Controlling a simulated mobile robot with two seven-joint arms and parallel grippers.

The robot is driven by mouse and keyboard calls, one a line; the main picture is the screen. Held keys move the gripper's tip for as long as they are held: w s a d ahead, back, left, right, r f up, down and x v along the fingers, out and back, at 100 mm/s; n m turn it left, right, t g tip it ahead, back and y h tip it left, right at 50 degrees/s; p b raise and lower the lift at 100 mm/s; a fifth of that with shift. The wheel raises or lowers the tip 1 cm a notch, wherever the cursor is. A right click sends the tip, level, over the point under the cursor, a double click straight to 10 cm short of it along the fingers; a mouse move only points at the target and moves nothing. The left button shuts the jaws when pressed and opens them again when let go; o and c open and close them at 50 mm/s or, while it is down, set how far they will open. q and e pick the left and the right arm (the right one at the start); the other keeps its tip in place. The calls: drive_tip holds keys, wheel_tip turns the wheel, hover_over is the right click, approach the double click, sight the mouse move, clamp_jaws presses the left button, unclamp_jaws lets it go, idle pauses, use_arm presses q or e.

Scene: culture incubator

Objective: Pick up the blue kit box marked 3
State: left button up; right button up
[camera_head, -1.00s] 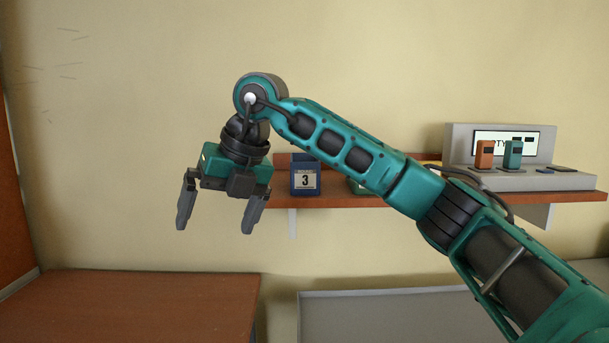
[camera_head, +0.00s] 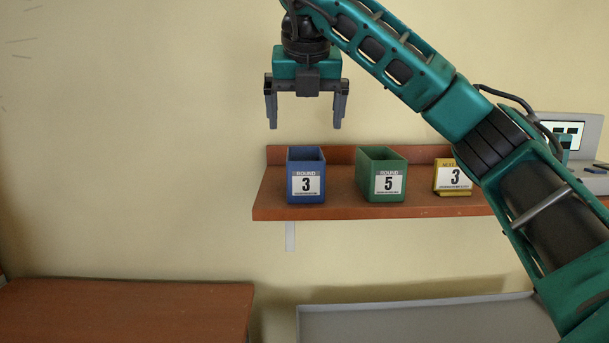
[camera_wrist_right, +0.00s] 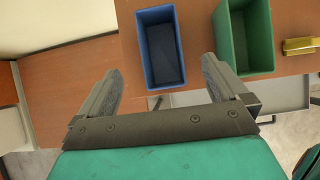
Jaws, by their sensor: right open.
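The right gripper's fingers (camera_wrist_right: 161,92) also show apart in the wrist view. My left gripper is not in view.
A green box (camera_head: 388,178) marked 5 stands right of the blue one on the brown shelf (camera_head: 335,205). A yellow card (camera_head: 453,178) with a 3 stands further right. A grey device (camera_head: 585,135) is partly behind my arm. A brown table (camera_head: 125,310) and grey tray (camera_head: 420,315) lie below.

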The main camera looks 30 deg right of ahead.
sight(305, 172)
drive_tip(key=x, duration=1.1)
drive_tip(key=shift+f, duration=0.2)
drive_tip(key=c, duration=1.1)
drive_tip(key=shift+r, duration=0.15)
